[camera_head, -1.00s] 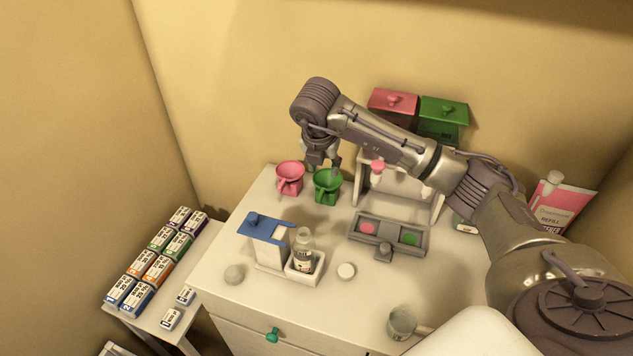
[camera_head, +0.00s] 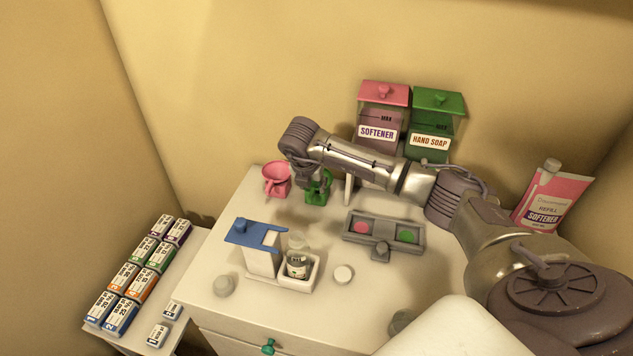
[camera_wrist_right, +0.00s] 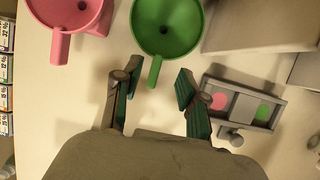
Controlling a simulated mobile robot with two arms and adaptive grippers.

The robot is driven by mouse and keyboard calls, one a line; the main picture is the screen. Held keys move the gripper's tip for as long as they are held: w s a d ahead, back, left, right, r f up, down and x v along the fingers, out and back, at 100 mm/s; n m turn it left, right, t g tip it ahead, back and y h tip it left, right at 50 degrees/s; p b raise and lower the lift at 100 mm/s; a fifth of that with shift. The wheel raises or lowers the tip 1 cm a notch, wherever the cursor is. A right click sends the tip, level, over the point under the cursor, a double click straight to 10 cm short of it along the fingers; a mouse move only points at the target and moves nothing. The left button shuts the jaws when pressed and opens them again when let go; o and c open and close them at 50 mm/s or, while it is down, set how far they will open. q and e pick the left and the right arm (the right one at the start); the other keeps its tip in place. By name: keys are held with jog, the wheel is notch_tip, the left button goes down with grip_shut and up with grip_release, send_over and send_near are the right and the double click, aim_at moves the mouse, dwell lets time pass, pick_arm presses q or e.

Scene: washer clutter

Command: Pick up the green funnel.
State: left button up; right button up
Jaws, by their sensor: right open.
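The green funnel (camera_head: 319,190) stands at the back of the white cabinet top, partly hidden by my right gripper (camera_head: 309,187) in the head view. In the right wrist view the green funnel (camera_wrist_right: 167,27) is upright, its handle pointing toward my gripper. My right gripper (camera_wrist_right: 154,82) is open and empty, with the handle's end between its fingertips and the bowl beyond them. I cannot tell whether a finger touches the handle. My left gripper is not in view.
A pink funnel (camera_head: 277,179) stands close left of the green one. A grey tray with pink and green discs (camera_head: 385,232) lies to the right. The blue-topped stand (camera_head: 256,236) and a bottle (camera_head: 298,262) are in front. Two dispensers (camera_head: 381,118) (camera_head: 434,124) stand behind.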

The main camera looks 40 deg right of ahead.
aim_at(312, 192)
jog(key=shift+w+f+p, duration=0.1)
jog(key=shift+f+p, duration=0.2)
jog(key=shift+f, duration=0.05)
jog(key=x, duration=0.1)
jog(key=p+x, duration=0.1)
jog(key=x, duration=0.1)
jog(key=shift+a+f+p, duration=0.25)
jog(key=shift+f+p, duration=0.1)
jog(key=shift+p, duration=0.05)
jog(key=shift+d+f, duration=0.15)
jog(key=shift+f, duration=0.35)
grip_shut()
